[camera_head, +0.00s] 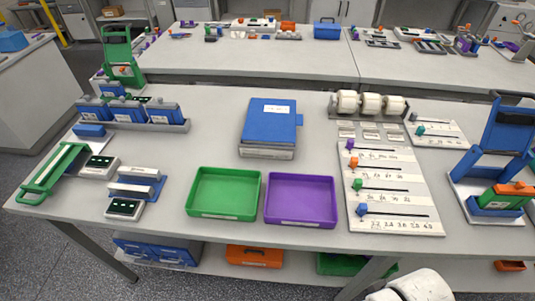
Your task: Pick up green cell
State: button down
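A green block with an orange top (503,195) sits in a blue and white fixture (471,179) at the right end of the near table. It is the thing most like a green cell, but I cannot tell for sure. A green frame-like device (54,174) lies at the table's left edge. A taller green stand (120,58) is at the back left. A white rounded part of my own arm (415,287) shows at the bottom, right of centre, in front of the table. My gripper's fingers are not in view.
A green tray (224,214) and a purple tray (300,220) stand empty at the front. A blue box (268,123) is behind them. A slider board (407,212) lies left of the fixture. White rolls (370,103) stand behind it. Blue units (127,110) stand left.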

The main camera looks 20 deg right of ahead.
aim_at(489, 200)
jog(key=z, duration=1.4)
